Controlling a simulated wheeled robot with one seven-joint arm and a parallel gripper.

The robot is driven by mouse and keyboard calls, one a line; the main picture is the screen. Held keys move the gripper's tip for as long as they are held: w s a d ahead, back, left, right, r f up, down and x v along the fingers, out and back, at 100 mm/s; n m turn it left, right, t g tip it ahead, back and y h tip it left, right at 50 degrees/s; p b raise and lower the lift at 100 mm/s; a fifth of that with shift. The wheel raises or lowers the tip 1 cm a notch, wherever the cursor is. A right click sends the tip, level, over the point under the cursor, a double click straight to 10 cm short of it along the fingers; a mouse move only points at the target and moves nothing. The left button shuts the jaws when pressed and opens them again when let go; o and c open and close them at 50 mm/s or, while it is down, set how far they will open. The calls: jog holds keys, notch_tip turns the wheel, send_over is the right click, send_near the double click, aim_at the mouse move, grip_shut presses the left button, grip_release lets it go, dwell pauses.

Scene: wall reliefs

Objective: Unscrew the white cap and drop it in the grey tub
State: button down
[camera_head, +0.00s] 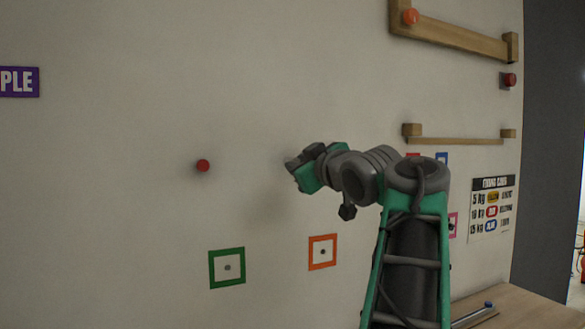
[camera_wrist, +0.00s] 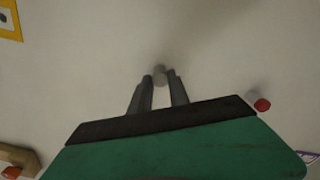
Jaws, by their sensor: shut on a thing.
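My gripper (camera_wrist: 161,82) is shut on a small pale grey cylinder (camera_wrist: 160,71) at the wall, which looks like the white cap. The cap sits between my two fingertips in the wrist view. I cannot tell whether it still touches the wall. In the head view my gripper (camera_head: 293,170) is close to the wall, and the cap is hidden there. The grey tub is not in view.
A red knob (camera_head: 203,165) sticks out of the wall left of my gripper; it also shows in the wrist view (camera_wrist: 262,105). Green (camera_head: 227,267) and orange (camera_head: 323,252) square frames are below. Wooden rails (camera_head: 455,140) are at right, above a wooden surface (camera_head: 522,308).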

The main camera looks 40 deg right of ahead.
jog(key=n+b, duration=0.3)
jog(key=n, duration=0.6)
jog(key=n+b, duration=0.2)
jog(key=n, duration=0.3)
jog(key=shift+s, duration=0.1)
jog(key=c, duration=1.5)
grip_release()
